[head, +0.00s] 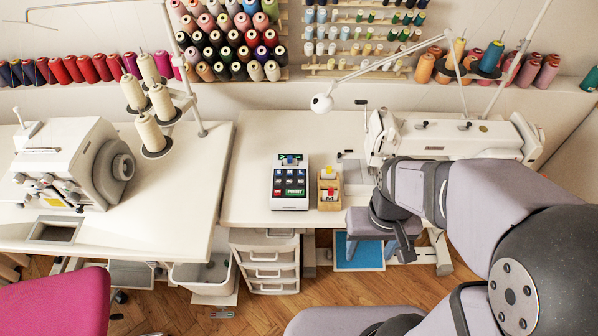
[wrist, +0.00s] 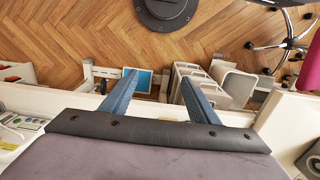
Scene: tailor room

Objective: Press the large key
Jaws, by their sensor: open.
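A small white keypad device (head: 289,204) lies on the right-hand white table in the head view. The wide key is the largest that I can make out. My gripper (head: 378,248) is to the right of the device and nearer, around the table's front edge. Its two blue fingers stand apart and empty; they also show in the wrist view (wrist: 160,80). The keypad is not clearly visible in the wrist view.
A small wooden box (head: 330,198) with coloured items stands just right of the keypad. A white sewing machine (head: 450,139) is behind my arm. A drawer unit (head: 270,262) is under the table (head: 250,170). The tabletop left of the keypad is clear.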

